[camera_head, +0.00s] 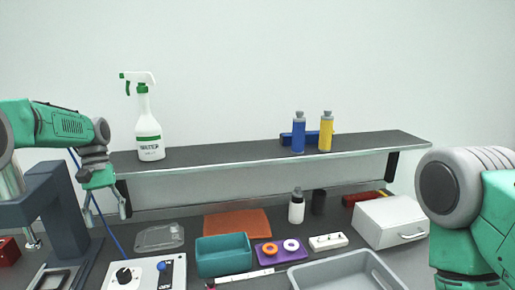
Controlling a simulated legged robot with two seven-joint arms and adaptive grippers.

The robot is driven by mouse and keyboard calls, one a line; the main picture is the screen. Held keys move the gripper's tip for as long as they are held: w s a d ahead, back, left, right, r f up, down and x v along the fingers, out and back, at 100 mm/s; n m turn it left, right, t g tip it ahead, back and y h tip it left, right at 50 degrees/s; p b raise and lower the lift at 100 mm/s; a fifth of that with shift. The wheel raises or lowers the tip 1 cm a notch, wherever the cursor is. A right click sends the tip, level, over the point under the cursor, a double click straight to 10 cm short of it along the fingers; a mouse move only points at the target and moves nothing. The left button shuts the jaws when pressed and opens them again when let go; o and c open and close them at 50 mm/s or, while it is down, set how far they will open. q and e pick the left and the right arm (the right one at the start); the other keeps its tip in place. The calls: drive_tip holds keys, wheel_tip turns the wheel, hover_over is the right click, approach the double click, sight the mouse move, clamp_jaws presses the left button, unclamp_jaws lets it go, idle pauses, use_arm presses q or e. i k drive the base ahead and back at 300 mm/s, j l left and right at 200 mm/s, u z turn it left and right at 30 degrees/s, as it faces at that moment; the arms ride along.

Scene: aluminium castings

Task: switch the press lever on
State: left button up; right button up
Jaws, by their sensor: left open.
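A white control box (148,277) stands at the front left of the bench. On its top are a black knob (124,275) and a small lever with a blue ball tip (162,267). A dark blue-grey press-like frame (66,215) stands at the far left. My left gripper (108,215) is open and empty, pointing down beside the frame, above and behind the control box, apart from the lever. My right arm enters at the right; its gripper is out of view.
A shelf (230,154) with a spray bottle (148,137) and blue and yellow bottles runs behind. A teal bin (223,256), clear tray (160,237), purple holder (268,255), power strip (328,241), white drawer box (390,222) and grey tray (345,270) crowd the bench. A thin blue line passes near my left gripper.

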sight(161, 266)
drive_tip(key=k, duration=1)
